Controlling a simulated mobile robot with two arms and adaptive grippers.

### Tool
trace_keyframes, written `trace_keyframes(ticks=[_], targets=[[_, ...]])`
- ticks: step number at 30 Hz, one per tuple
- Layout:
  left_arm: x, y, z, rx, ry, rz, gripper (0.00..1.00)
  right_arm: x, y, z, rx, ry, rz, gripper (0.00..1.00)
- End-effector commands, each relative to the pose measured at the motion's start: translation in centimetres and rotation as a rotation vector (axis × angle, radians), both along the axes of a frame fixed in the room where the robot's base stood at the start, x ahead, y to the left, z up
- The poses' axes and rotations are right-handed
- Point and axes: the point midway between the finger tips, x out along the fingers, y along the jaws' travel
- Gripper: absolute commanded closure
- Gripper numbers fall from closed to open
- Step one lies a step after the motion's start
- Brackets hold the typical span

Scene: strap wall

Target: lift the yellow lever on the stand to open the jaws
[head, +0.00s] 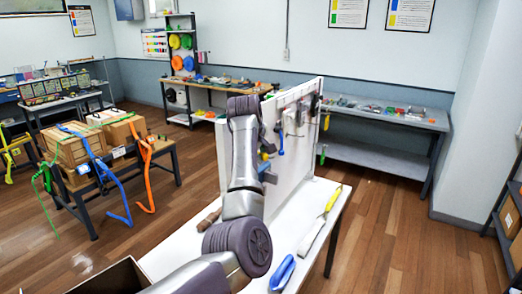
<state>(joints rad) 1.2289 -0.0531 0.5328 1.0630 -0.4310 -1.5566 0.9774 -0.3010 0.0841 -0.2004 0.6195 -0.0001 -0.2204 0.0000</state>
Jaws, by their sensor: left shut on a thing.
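A white upright board (300,140) stands on a white table. The stand's jaws cannot be made out. My right gripper is not in view.
On the white table (300,222) lie a yellow-handled tool (322,218) and a blue object (282,273). Hooks and small tools hang on the board. Strapped boxes (85,148) stand on a bench at left. A grey workbench (385,115) is behind. The wooden floor at right is clear.

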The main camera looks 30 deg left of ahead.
Motion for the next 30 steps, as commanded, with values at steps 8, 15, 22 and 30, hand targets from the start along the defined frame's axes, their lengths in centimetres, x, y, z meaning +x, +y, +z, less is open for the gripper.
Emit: trace_keyframes(ticks=[8, 15, 22, 30], targets=[[0.0, 0.1, 0.1, -0.016, 0.000, 0.001, 1.00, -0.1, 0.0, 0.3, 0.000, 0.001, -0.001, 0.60], [0.0, 0.1, 0.2, -0.016, -0.001, 0.000, 0.72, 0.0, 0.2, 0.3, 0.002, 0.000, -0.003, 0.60], [0.0, 0.1, 0.1, -0.014, 0.000, 0.000, 0.64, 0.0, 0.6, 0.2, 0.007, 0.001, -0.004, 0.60], [-0.7, 0.0, 1.3, -0.012, -0.002, 0.001, 0.64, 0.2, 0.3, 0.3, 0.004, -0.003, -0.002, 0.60]])
